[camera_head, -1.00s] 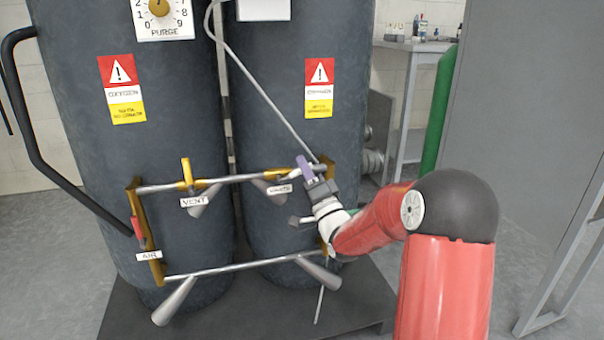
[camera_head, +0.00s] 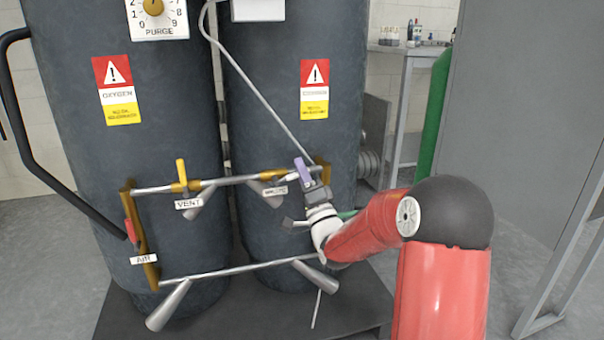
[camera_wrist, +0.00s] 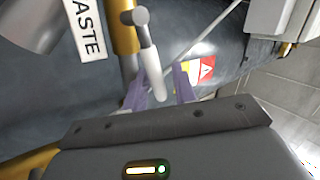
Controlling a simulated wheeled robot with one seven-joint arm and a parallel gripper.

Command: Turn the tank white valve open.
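The white valve handle (camera_wrist: 149,68) shows in the wrist view on a metal stem beside a brass pipe fitting and a WASTE label (camera_wrist: 85,28). My gripper (camera_wrist: 161,87) has two purple fingers standing apart, with the handle's lower end between them, nearer the left finger. I cannot tell whether a finger touches it. In the head view, my gripper (camera_head: 303,170) is at the right end of the upper pipe (camera_head: 235,180), and the white handle is hidden there. The label (camera_head: 276,190) hangs just left of it.
Two dark tanks (camera_head: 290,60) stand behind the pipes. A yellow VENT valve (camera_head: 182,172) is left on the upper pipe, and a red AIR handle (camera_head: 130,230) is further left. A lower pipe (camera_head: 235,269) runs below. A green cylinder (camera_head: 437,115) and grey cabinet (camera_head: 520,110) are to the right.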

